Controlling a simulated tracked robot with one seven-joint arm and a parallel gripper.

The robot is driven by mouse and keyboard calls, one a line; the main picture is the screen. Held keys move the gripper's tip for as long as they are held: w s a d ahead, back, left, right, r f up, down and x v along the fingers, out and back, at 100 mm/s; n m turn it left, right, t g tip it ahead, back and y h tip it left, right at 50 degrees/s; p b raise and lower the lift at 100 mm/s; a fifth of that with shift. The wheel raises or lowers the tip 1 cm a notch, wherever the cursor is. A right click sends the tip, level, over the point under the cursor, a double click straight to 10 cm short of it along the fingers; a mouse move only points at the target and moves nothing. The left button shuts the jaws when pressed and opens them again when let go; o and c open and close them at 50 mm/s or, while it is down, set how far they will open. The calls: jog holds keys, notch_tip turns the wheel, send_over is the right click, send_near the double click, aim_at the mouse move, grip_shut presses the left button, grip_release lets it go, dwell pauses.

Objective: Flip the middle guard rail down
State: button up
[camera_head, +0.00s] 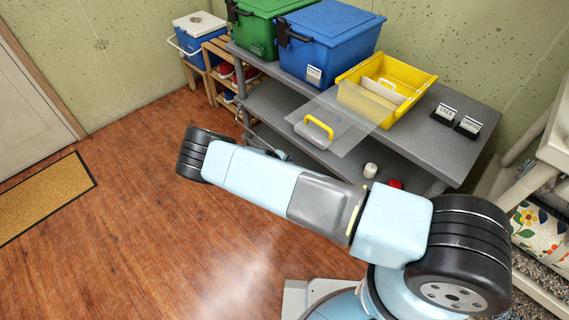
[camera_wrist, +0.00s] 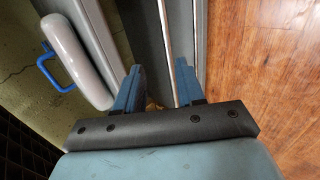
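My gripper (camera_wrist: 160,78) shows in the wrist view with two blue fingers spread apart and nothing clamped between them. A thin, bright metal rail (camera_wrist: 167,40) runs up the picture between the fingers, over a dark grey surface. I cannot tell whether the rail touches a finger. In the head view, the grey shelf unit (camera_head: 463,147) stands behind my arm. A thin grey bar (camera_head: 262,139) shows along its front left, probably a guard rail; which one is unclear. My arm hides much of the lower shelves, and my gripper is not clearly visible there.
On the unit stand a green bin (camera_head: 262,38), a blue bin (camera_head: 335,45), an open yellow box (camera_head: 411,75) and a clear lid (camera_head: 345,118) overhanging the front. A wooden rack (camera_head: 213,88) with a cooler (camera_head: 196,30) stands left.

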jog(key=v, duration=1.3)
jog(key=shift+s+a+r, duration=0.15)
jog(key=shift+s+r, duration=0.05)
jog(key=shift+r, duration=0.05)
